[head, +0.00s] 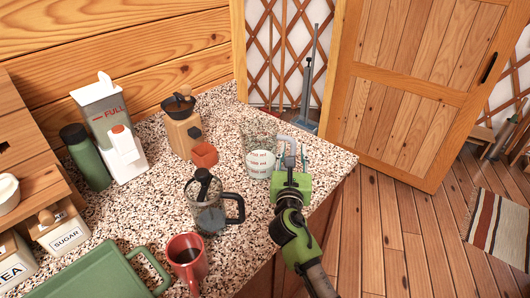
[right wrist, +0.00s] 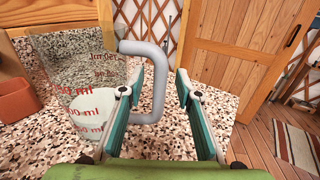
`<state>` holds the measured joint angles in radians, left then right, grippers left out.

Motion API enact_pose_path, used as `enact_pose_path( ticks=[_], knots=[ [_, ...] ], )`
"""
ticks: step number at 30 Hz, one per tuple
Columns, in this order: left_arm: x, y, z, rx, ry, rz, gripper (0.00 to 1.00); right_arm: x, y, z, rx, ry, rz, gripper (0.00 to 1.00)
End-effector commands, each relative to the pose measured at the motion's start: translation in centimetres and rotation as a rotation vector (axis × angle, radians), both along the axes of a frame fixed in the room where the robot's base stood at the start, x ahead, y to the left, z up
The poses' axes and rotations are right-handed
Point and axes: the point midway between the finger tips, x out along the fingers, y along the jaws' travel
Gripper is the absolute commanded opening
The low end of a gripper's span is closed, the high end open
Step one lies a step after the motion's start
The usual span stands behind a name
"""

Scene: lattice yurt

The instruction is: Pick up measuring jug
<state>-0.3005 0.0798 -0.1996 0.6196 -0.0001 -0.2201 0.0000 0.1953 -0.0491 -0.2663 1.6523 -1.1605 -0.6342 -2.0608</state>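The measuring jug (head: 260,162) stands upright on the speckled counter near its right edge. It is clear with red markings, a white lower part and a grey loop handle. In the right wrist view the jug (right wrist: 80,75) is at the left, and its handle (right wrist: 158,70) shows between my fingers. My right gripper (head: 291,168) is at the handle side of the jug. Its two teal fingers (right wrist: 158,98) are apart, with a gap on each side of the handle. How deep the handle sits between them is hard to tell. My left gripper is not in view.
A French press (head: 208,205), a red mug (head: 188,260) and a green tray (head: 95,275) stand nearer on the counter (head: 235,262). A coffee grinder (head: 182,130) and an orange-brown pot (head: 204,155) are left of the jug. The wooden floor lies beyond the counter's right edge.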

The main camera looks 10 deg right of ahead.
Motion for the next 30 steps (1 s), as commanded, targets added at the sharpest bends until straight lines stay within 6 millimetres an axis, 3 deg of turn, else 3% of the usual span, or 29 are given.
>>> enact_pose_path(
  ticks=[10, 14, 25, 30],
  knots=[
    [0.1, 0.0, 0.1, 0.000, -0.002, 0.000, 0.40, 1.0, -0.3, 0.0, 0.000, 0.000, 0.000, 0.31],
    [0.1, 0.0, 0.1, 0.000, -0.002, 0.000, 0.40, 1.0, -0.3, 0.0, 0.001, 0.000, 0.000, 0.00],
    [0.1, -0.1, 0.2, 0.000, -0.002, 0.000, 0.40, 1.0, -0.3, 0.3, 0.001, -0.003, 0.000, 0.00],
    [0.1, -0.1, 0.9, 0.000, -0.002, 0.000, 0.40, 1.0, -0.3, 2.7, 0.002, -0.007, 0.001, 0.00]
  ],
)
